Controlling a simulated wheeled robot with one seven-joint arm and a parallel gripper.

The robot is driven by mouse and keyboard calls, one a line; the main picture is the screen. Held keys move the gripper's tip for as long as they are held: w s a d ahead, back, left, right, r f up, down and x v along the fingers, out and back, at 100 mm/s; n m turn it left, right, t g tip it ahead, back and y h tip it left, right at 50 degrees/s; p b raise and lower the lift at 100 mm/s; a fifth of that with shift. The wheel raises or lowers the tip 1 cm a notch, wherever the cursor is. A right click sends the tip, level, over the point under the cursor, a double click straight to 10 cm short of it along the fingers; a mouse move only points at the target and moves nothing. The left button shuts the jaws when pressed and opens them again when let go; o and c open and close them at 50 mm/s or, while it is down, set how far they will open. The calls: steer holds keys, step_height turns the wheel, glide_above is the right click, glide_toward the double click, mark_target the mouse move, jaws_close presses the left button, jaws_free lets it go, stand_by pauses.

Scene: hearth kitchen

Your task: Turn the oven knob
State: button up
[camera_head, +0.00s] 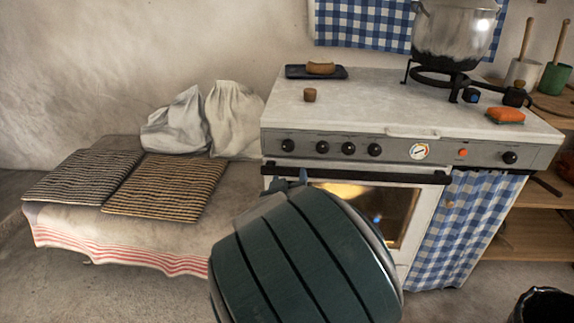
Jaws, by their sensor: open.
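The white oven (400,105) has a grey front panel with a row of round black knobs. On its left half are the leftmost knob (288,145), a second knob (322,147) and others to their right. One more knob (510,157) is at the far right. My gripper (289,181) shows only partly, as small blue-grey finger parts below the leftmost knob, in front of the left end of the dark oven handle (400,176). It is open and appears empty. My teal arm hides the rest of it and part of the oven door. Contact with the handle cannot be told.
A round gauge (419,151) and an orange light (462,153) sit on the panel. A pot (453,35) on a burner, an orange sponge (505,115) and a dark tray (295,73) are on top. A bench with striped cushions (80,175) and sacks (232,118) stands left.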

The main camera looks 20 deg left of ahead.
mark_target(288, 148)
steer(key=shift+t+y, duration=0.3)
steer(key=b+x, duration=0.1)
steer(key=x, duration=0.3)
steer(key=a+b+x, duration=0.1)
steer(key=x, duration=0.4)
steer(key=b+x, duration=0.1)
steer(key=x, duration=0.3)
steer(key=shift+a+r, duration=0.1)
steer(key=shift+a, duration=0.15)
steer(key=shift+n, duration=0.3)
steer(key=c, duration=1)
